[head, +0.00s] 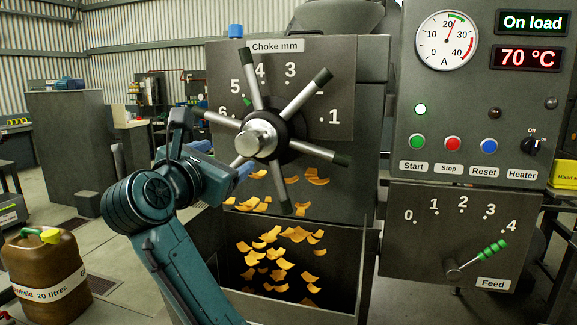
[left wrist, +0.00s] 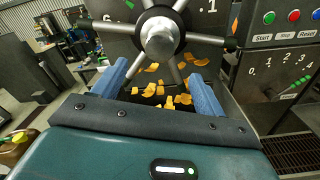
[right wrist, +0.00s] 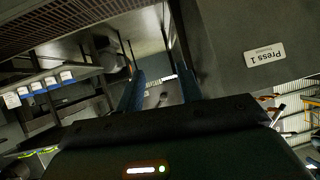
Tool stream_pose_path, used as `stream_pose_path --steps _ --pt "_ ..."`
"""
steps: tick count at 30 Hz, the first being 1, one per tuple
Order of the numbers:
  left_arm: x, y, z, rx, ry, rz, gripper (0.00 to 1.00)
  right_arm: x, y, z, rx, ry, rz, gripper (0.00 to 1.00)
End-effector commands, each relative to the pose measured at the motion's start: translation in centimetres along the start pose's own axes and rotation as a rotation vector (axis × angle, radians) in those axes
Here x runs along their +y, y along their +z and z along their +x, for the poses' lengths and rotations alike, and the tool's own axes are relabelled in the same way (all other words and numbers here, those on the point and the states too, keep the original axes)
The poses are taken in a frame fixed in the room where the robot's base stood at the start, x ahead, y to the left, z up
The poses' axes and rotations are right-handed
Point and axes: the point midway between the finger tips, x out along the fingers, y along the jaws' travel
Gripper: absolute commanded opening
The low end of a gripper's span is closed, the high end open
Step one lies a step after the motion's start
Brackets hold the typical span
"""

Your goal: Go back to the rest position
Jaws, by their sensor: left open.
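My left gripper (head: 226,160) is open and empty in the head view, in front of the press and close to the lower left of the choke handwheel (head: 262,138). In the left wrist view its two blue fingers (left wrist: 158,72) are spread, with the wheel hub and spokes beyond them; contact with a spoke cannot be told. My right gripper is outside the head view. In the right wrist view its blue fingers (right wrist: 160,72) are apart with nothing between them, near a dark panel labelled "Press 1" (right wrist: 264,53).
Orange flakes (head: 280,265) fall into the dark bin below the wheel. The control panel (head: 480,95) reads "On load" and 70 °C; its green lamp is lit. The feed lever (head: 475,258) points near 4. A brown jerrycan (head: 48,275) stands at lower left on open floor.

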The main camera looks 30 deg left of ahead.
Motion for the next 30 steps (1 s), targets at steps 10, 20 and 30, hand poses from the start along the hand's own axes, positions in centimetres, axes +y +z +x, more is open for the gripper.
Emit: stream_pose_path --steps 10,20,30 --pt "-1.9 -1.8 1.6 0.04 -0.018 0.251 0.72 0.0 -0.5 -0.3 -0.001 0.001 -0.002 0.36" --pt "-14.3 -14.1 3.9 0.027 -0.267 1.437 0.72 0.5 -0.8 -1.1 -0.035 0.021 -0.007 0.36" --pt "-28.8 -30.3 -8.4 -0.46 -0.625 2.395 0.72 0.8 -1.2 -1.6 -0.064 0.038 -0.012 0.36"
